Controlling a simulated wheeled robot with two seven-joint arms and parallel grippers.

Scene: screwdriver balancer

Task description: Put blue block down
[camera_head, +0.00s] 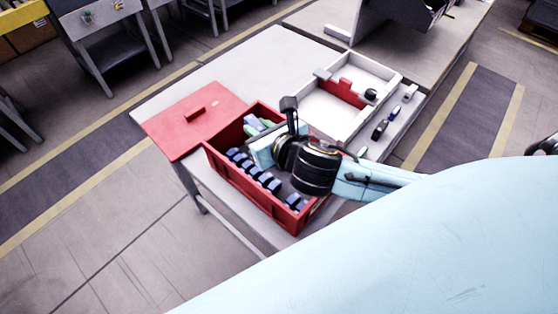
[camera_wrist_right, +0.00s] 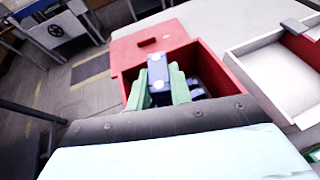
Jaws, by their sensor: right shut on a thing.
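My right gripper (camera_head: 261,126) is over the far end of the red crate (camera_head: 249,202) in the head view. In the right wrist view its green fingers (camera_wrist_right: 160,88) are shut on a blue block (camera_wrist_right: 158,70). The block is between the fingers, above the crate opening. Whether it touches anything in the crate cannot be told. Several other blue blocks (camera_head: 268,182) stand in a row along the crate's left inside wall. My wrist hides part of the crate's right side. My left gripper is not in view.
A flat red lid (camera_head: 195,118) lies on the table beyond the crate. A white divided tray (camera_head: 338,112) stands to the right, with small dark and blue parts (camera_head: 380,130) beside it. The back of the white table (camera_head: 245,68) is clear.

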